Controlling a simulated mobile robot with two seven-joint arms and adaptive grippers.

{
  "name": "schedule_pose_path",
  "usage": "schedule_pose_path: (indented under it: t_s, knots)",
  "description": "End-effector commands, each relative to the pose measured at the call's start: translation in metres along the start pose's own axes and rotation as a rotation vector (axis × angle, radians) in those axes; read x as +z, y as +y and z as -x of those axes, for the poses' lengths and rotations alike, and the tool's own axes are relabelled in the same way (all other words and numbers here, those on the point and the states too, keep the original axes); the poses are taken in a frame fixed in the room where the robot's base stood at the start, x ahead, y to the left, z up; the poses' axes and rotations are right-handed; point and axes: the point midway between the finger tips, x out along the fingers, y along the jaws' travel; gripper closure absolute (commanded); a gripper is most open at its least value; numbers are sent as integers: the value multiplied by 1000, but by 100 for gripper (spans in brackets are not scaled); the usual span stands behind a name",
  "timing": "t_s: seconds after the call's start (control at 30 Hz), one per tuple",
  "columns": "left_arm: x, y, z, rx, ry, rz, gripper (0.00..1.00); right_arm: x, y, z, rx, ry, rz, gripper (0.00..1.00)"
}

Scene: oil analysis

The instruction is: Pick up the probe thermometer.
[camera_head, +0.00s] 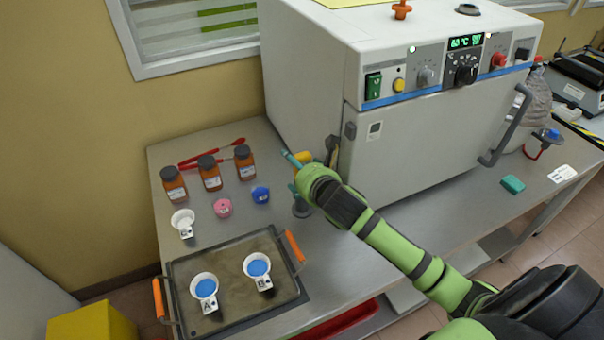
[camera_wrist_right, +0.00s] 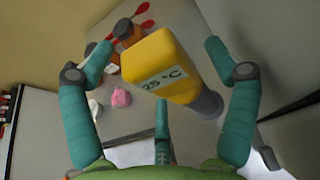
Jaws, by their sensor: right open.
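The probe thermometer (camera_wrist_right: 165,68) has a yellow head reading "25 °C" in the right wrist view. It stands on the bench in front of the white oven, where its yellow head (camera_head: 303,158) is partly hidden by my right gripper (camera_head: 297,165) in the head view. My right gripper (camera_wrist_right: 157,52) is open, with one teal finger on each side of the yellow head. Gaps show between the head and both fingers in the wrist view. A grey part (camera_wrist_right: 207,103) shows beside the yellow head. My left gripper is not in view.
The white oven (camera_head: 400,155) is close behind my right gripper. A tray (camera_head: 228,258) with two cups of blue stuff is in front.

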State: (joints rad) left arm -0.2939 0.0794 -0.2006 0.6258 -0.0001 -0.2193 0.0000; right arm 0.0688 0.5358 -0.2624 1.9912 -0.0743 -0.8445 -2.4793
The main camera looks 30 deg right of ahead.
Motion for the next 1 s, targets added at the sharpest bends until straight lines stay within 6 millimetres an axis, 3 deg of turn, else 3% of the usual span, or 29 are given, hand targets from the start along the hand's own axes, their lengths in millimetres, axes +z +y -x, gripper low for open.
schedule_pose_path:
  t_s: [0.1, 0.23, 0.27, 0.73, 1.0]
  knots:
    - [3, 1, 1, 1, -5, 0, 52, 0, 0, 0, 0, 0, 0, 17]
    - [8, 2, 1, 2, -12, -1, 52, 0, 0, 1, 0, 0, 0, 69]
    - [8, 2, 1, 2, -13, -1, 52, 0, 0, 1, 0, 0, 0, 76]
    - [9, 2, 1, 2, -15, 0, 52, 3, 0, 2, 0, 0, 0, 77]
    - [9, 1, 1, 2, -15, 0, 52, 32, 0, 13, 0, -6, 4, 77]
